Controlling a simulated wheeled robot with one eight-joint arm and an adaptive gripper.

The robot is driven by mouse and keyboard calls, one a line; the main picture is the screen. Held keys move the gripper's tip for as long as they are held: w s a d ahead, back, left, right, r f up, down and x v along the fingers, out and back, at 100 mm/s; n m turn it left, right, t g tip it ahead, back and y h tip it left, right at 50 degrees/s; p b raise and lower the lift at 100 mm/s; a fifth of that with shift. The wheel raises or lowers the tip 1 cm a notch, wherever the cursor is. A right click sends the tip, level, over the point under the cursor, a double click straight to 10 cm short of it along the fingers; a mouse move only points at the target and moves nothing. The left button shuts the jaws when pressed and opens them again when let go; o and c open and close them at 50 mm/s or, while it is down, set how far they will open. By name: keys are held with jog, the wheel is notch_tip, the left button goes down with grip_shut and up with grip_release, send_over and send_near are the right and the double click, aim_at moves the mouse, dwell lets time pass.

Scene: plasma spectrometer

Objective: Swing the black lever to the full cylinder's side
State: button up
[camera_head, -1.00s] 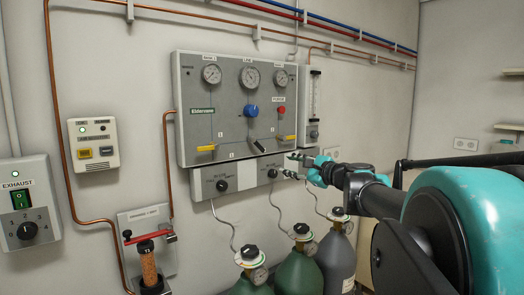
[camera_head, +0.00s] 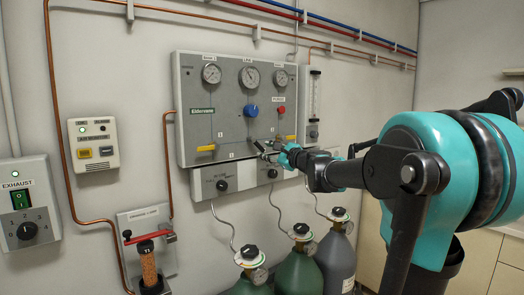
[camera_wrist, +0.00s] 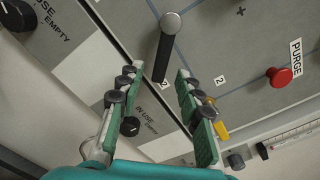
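The black lever (camera_wrist: 166,58) is on the grey panel, turning on a round grey pivot. In the wrist view it points down, its free end beside a "2" label. My gripper (camera_wrist: 158,74) is open, with its green-padded fingers apart on either side of the lever's free end. I see no clear contact. In the head view my gripper (camera_head: 266,150) is at the panel's lower middle and partly covers the lever. Three gas cylinders stand below: a green one (camera_head: 252,285), a darker green one (camera_head: 300,271) and a grey one (camera_head: 336,262). Which is full cannot be told.
The panel (camera_head: 190,110) has gauges, a blue knob (camera_head: 251,111), a red purge button (camera_wrist: 280,77) and yellow handles, one (camera_wrist: 221,130) close to my right finger. A lower box (camera_head: 205,186) carries "in use/empty" knobs, one (camera_wrist: 130,126) behind my left finger.

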aim_at(262, 149)
jog(key=shift+x, duration=1.7)
jog(key=shift+c, duration=0.6)
grip_shut()
